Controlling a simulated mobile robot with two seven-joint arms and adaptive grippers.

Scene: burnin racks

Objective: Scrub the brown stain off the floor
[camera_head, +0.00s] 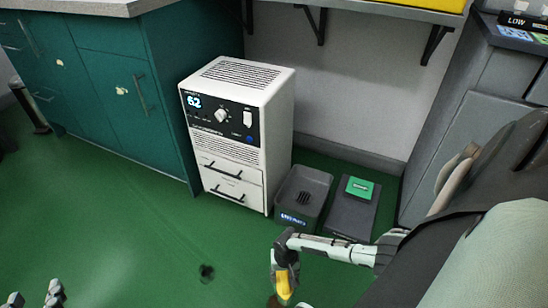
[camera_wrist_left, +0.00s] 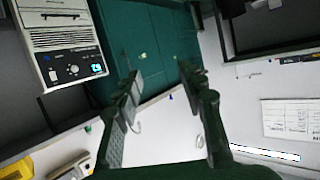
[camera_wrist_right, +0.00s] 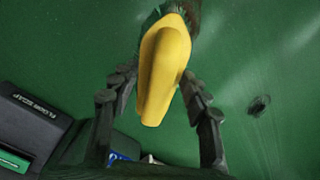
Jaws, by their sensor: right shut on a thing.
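My right gripper (camera_head: 285,262) is shut on a yellow tool (camera_head: 285,284), low over the green floor. The tool (camera_wrist_right: 163,70) also shows between the fingers in the right wrist view, with a green part at its far end. A brown patch (camera_head: 272,301) shows on the floor beside the tool's lower end, mostly cut off by the picture edge and the tool. I cannot tell whether the tool touches the floor. My left gripper (camera_head: 36,297) is at the lower left, its fingers apart; in the left wrist view (camera_wrist_left: 165,105) it is open and empty.
A dark round spot (camera_head: 207,272) marks the floor left of the tool. A grey bin (camera_head: 302,190) and a dark box with a green top (camera_head: 359,187) stand by the wall. A white cabinet (camera_head: 236,130) and teal cupboards (camera_head: 115,90) stand behind. The left floor is clear.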

